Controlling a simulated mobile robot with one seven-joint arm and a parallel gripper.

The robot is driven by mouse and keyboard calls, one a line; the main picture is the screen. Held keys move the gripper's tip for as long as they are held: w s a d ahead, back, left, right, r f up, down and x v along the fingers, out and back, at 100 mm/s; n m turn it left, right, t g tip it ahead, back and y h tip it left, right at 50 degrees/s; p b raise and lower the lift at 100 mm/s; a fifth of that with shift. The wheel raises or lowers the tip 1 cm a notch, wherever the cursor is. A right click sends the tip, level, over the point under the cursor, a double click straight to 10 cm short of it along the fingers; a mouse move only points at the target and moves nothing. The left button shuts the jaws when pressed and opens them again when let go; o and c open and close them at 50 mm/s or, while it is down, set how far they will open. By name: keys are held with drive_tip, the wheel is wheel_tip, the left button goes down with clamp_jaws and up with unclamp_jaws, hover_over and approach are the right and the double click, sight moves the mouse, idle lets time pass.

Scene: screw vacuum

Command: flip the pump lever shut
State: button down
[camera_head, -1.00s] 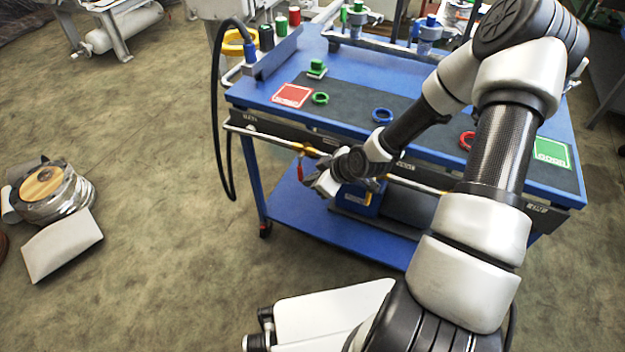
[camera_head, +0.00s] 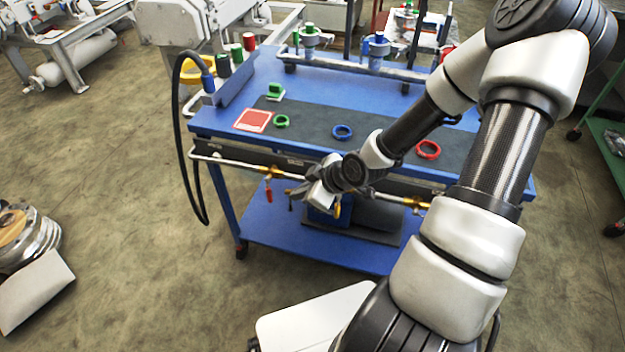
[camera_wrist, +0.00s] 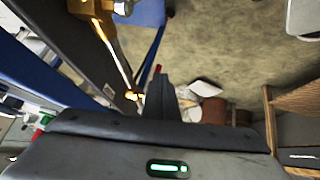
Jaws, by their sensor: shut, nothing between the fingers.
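A lever with a red handle (camera_head: 268,193) hangs down from a brass valve (camera_head: 270,172) on the pipe along the cart's front, left of my gripper. The red handle also shows small in the wrist view (camera_wrist: 157,69), beyond the fingertips, by a brass fitting (camera_wrist: 132,95). My gripper (camera_head: 293,191) is shut and empty, just below the pipe and to the right of the red handle, seemingly apart from it. In the wrist view the closed fingers (camera_wrist: 163,98) point up the picture. A second brass valve (camera_head: 416,203) sits farther right on the pipe; its handle is unclear.
The blue cart (camera_head: 300,245) has a lower shelf bearing a blue-and-dark unit (camera_head: 325,216) under my gripper. Coloured rings, such as the red ring (camera_head: 428,149), lie on its top. A black hose (camera_head: 177,130) loops at the left. The floor in front is open.

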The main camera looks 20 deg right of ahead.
drive_tip(key=p+v, duration=0.2)
drive_tip(key=v, duration=0.4)
drive_tip(key=shift+s+r+p, duration=0.25)
drive_tip(key=shift+r+p, duration=0.05)
drive_tip(key=shift+p, duration=0.05)
drive_tip(key=shift+d, duration=0.15)
